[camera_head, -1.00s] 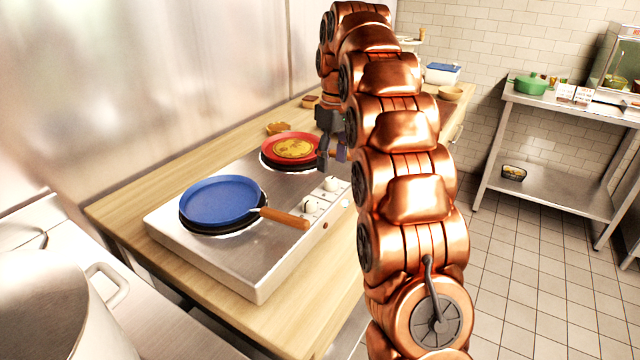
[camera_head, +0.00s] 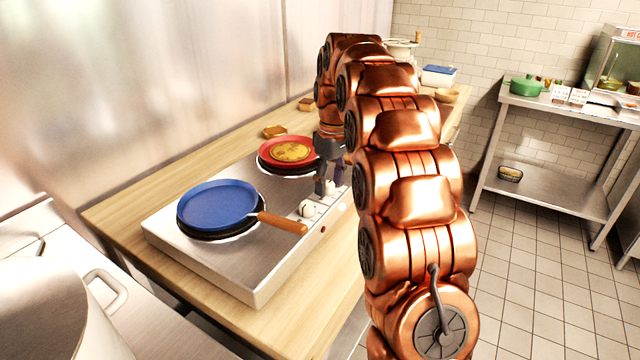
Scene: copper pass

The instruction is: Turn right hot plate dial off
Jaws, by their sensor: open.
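The steel double hot plate (camera_head: 265,258) stands on the wooden counter. Its white dials sit along the right side of its top. One dial (camera_head: 307,208) shows clearly near the blue pan's handle; another dial (camera_head: 331,187) is partly hidden by my gripper. My gripper (camera_head: 329,189) points down over the dials beside the red pan, with its dark fingers close to the farther dial. It is open and holds nothing visible. Whether a finger touches the dial I cannot tell. The dials' marks are too small to read.
A blue pan (camera_head: 217,205) with a wooden handle sits on the nearer plate. A red pan (camera_head: 285,151) with a pancake sits on the farther plate. Bread pieces (camera_head: 274,131) lie behind. A large pot (camera_head: 60,310) stands at the lower left. Tiled floor lies open to the right.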

